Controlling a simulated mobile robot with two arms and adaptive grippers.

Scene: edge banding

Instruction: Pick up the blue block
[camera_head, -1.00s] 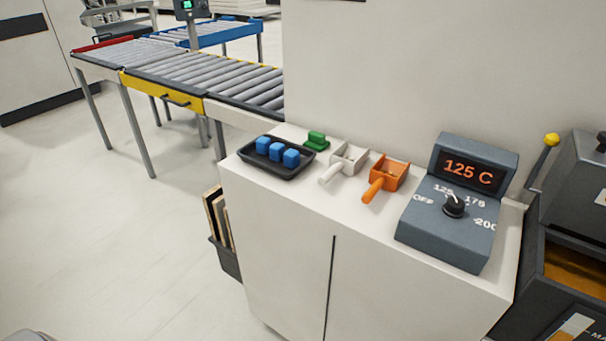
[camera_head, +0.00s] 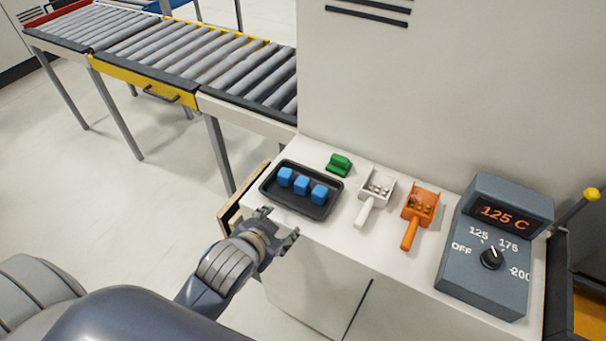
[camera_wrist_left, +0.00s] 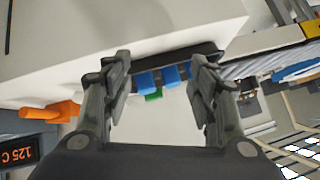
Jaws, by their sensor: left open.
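Three blue blocks, left (camera_head: 286,177), middle (camera_head: 302,185) and right (camera_head: 319,193), sit in a row in a black tray (camera_head: 271,196) on the white cabinet top. My left gripper (camera_head: 282,222) is open and empty, just in front of the tray near the cabinet's front edge. In the left wrist view, the blue blocks (camera_wrist_left: 171,76) show between and beyond the open fingers (camera_wrist_left: 160,85), with the black tray's side (camera_wrist_left: 176,57) along them. One block is partly hidden behind a finger there. My right gripper is not in view.
A grey control box (camera_head: 488,250) reading 125 C stands further right. A roller conveyor (camera_head: 190,60) is behind left. A wall rises behind the cabinet.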

